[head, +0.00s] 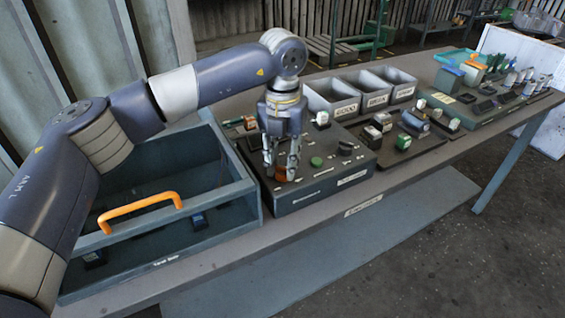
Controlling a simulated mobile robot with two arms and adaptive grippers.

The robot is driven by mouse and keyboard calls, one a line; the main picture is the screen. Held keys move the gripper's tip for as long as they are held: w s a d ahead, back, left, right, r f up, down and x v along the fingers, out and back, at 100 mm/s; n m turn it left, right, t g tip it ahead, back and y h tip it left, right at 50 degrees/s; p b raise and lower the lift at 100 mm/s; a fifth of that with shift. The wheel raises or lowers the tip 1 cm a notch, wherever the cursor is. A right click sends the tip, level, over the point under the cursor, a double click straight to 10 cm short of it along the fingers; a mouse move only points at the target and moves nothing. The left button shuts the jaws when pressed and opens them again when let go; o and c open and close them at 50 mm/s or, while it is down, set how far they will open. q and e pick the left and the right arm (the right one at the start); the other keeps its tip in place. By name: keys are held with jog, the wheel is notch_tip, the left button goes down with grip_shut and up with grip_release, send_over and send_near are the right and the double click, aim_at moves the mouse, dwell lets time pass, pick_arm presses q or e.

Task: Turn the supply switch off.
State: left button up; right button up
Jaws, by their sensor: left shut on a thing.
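A dark control box (322,196) stands on the bench with a sloped top that carries knobs and small parts. My left gripper (281,172) comes down from above onto the front left of this top. Its fingers are shut around a small orange-red knob (283,178), which they partly hide. A round green button (316,161) sits to the right of the fingers. The labels are too small to read, so I cannot tell for certain which part is the supply switch or how it is turned. My right gripper is not in view.
A blue-grey open tote (215,203) with an orange handle (139,212) stands left of the box. Grey bins (328,98) stand behind it. Boards with small parts (425,140) lie to the right. The bench's front strip (400,185) is clear.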

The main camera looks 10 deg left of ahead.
pick_arm(q)
jog(key=shift+r, duration=0.1)
dwell(0.3)
jog(key=o, duration=1.1)
notch_tip(320, 180, up, 12)
jog(key=shift+f, duration=0.1)
